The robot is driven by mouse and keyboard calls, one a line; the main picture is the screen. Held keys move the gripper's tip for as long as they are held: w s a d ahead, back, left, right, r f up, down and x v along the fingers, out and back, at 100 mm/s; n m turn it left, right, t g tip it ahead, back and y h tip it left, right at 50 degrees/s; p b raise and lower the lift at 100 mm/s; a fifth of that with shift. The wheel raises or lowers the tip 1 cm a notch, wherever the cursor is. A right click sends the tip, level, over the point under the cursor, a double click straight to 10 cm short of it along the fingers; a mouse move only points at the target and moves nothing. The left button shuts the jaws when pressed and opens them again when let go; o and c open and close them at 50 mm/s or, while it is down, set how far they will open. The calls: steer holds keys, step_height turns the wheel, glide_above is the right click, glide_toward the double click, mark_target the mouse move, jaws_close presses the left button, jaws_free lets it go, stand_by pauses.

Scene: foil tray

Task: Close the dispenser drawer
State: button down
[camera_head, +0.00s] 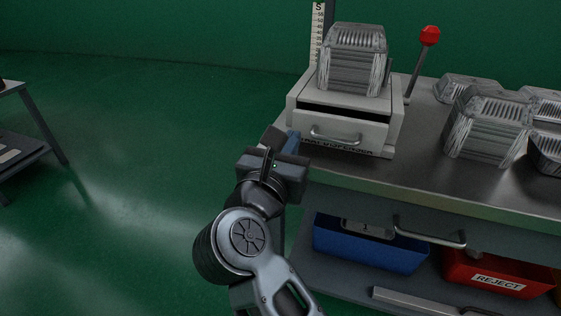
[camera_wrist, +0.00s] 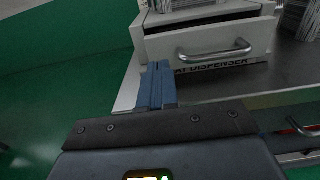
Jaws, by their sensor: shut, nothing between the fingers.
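The dispenser (camera_head: 390,115) is a pale grey box on the steel bench, with a stack of foil trays (camera_head: 354,60) on top. Its drawer (camera_head: 345,130) stands partly open toward me, with a dark gap above the front. The drawer front with its silver bar handle also shows in the wrist view (camera_wrist: 212,44). My gripper (camera_head: 293,140) is in front of the drawer's left part. Its blue fingers (camera_wrist: 156,84) are together and empty, pointing at the lower left of the drawer front. I cannot tell whether they touch it.
More foil tray stacks (camera_head: 487,125) stand on the bench to the right. A red-knobbed lever (camera_head: 429,37) rises beside the dispenser. Below the bench are a blue bin (camera_head: 370,248) and a red REJECT bin (camera_head: 490,276).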

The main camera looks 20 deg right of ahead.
mark_target(302, 124)
steer(key=shift+x, duration=1.7)
steer(key=shift+x, duration=2.25)
steer(key=shift+d+r, duration=0.1)
steer(key=shift+r, duration=0.05)
steer(key=shift+p, duration=0.3)
